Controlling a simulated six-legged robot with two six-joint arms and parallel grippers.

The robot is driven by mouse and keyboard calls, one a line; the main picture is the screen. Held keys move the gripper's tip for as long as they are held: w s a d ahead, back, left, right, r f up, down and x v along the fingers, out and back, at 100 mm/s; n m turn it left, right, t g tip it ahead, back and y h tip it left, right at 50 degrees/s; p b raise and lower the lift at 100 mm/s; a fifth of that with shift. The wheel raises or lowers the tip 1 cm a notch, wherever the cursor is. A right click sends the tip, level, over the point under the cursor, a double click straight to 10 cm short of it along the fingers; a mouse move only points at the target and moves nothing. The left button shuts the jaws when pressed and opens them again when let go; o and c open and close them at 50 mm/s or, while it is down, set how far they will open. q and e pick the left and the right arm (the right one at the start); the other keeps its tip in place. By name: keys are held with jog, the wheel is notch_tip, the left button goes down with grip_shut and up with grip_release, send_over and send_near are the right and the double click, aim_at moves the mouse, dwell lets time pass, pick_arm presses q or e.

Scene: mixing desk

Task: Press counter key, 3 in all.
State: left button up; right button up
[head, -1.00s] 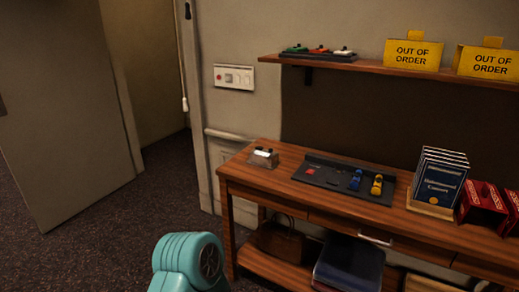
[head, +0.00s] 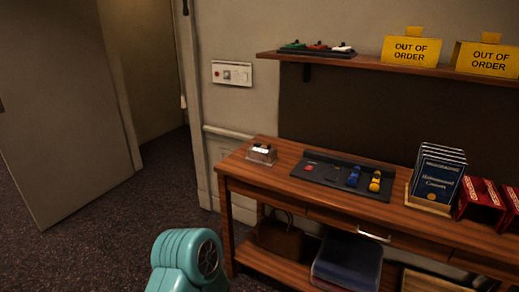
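A small clear-sided device with a pale top (head: 262,154) sits at the left end of the wooden desk; it may be the counter, but its key is too small to make out. A dark control panel (head: 335,178) lies to its right, with a dim red button (head: 309,168), a blue lever (head: 353,177) and a yellow lever (head: 375,182). A teal arm part of mine (head: 185,262) shows at the bottom, short of the desk. Neither gripper is in view.
The desk (head: 285,195) has a drawer and a lower shelf. Blue booklets (head: 437,175) and red boxes (head: 483,200) stand at right. Above, a shelf (head: 375,68) holds colored switches (head: 317,47) and yellow signs (head: 411,51). A wall plate (head: 232,73) is at left. Floor at left is clear.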

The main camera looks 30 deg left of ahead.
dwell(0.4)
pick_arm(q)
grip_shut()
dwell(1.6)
